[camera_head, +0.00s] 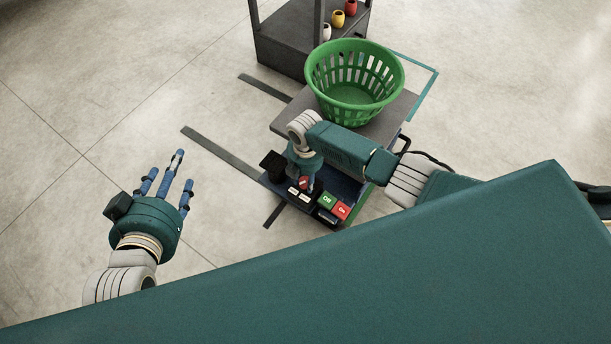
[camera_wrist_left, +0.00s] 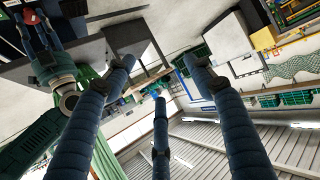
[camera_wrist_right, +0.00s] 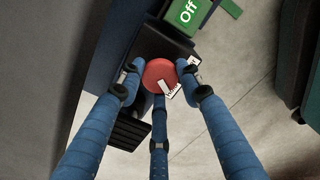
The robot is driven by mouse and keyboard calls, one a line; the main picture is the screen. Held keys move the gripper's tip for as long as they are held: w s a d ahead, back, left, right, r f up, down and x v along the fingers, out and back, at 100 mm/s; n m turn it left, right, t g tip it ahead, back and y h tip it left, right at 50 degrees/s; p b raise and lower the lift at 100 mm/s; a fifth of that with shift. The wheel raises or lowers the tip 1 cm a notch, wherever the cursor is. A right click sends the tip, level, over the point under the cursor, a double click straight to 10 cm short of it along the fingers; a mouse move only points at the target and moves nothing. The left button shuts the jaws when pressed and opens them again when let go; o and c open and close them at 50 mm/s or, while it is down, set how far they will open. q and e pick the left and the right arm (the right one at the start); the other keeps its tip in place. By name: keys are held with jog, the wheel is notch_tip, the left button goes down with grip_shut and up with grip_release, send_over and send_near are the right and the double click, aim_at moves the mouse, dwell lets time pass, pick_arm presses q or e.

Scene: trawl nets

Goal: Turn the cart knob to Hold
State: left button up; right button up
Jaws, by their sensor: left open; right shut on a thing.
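The red cart knob (camera_wrist_right: 158,76) sits on the cart's control panel, with a white pointer mark on its face; it also shows in the head view (camera_head: 305,182). A white label beside it is partly hidden and I cannot read it surely. My right gripper (camera_wrist_right: 162,88) is shut on the knob, its blue fingers around the rim; in the head view it reaches down onto the panel. My left gripper (camera_head: 172,178) is open and empty over bare floor, left of the cart; its spread fingers show in the left wrist view (camera_wrist_left: 158,85).
A green Off button (camera_head: 327,201) and a red button (camera_head: 342,211) sit beside the knob. A green basket (camera_head: 355,100) stands on the cart's grey top (camera_head: 285,118). A dark shelf with colored jars stands behind. Open floor lies to the left.

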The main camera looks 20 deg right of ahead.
aim_at(305, 182)
pick_arm(q)
jog(key=s+a+f+g+y+p, duration=0.1)
jog(key=s+a+f+g, duration=0.1)
jog(key=s+f+g, duration=0.2)
notch_tip(305, 182, down, 2)
jog(key=shift+s+a+f, duration=0.1)
jog(key=shift+s+a, duration=0.1)
jog(key=shift+s, duration=0.85)
pick_arm(e)
jog(key=m, duration=0.3)
jog(key=o, duration=1.1)
jog(key=shift+o, duration=0.2)
jog(key=shift+r, duration=0.1)
notch_tip(305, 182, up, 12)
